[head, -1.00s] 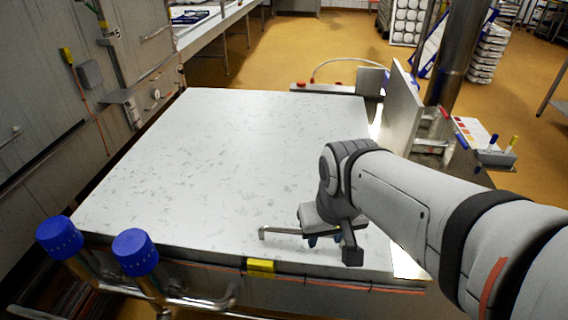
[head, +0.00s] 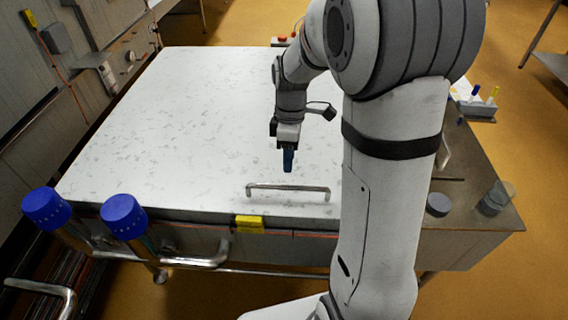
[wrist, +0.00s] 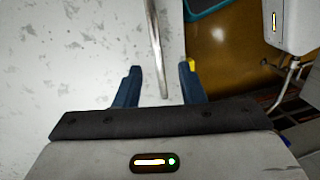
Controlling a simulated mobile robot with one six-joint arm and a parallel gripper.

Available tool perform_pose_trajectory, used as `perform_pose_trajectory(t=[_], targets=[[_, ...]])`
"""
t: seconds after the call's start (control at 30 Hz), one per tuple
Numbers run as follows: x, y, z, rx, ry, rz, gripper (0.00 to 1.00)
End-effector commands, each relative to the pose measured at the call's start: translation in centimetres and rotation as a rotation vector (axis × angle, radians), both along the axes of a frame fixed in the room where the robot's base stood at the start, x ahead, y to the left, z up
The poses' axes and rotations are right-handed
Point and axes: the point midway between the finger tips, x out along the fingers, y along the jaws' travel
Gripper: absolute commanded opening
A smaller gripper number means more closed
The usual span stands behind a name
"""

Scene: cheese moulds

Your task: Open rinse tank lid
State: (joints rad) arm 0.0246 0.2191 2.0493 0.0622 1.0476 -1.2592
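The rinse tank lid (head: 170,130) is a wide, pale, mottled flat panel, lying shut in the head view. A steel bar handle (head: 270,187) stands near its front edge. My gripper (head: 288,168) points down over the lid, just behind the handle's middle in the picture. In the wrist view my gripper (wrist: 161,75) has its two blue fingers apart, with the handle bar (wrist: 155,45) running between them. Whether the bar lies within finger depth or below the tips, I cannot tell. The lid (wrist: 60,60) fills the left of that view.
Two blue-capped posts (head: 123,216) and a bent steel pipe (head: 200,260) stand at the front left. A yellow latch (head: 249,224) sits on the front edge. A steel side surface (head: 480,190) holds small containers on the right. My arm hides part of the lid's right side.

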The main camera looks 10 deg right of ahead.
Motion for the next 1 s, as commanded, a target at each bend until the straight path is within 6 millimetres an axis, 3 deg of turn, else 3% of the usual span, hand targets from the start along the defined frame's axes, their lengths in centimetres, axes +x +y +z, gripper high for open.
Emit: perform_pose_trajectory(t=[0.17,0.6,1.0], targets=[[0.4,0.0,-1.4,0.014,0.014,0.052,0.36],[-0.8,0.5,-7.5,0.014,0.013,0.053,0.36],[-0.9,0.6,-8.2,0.013,0.012,0.053,0.34]])
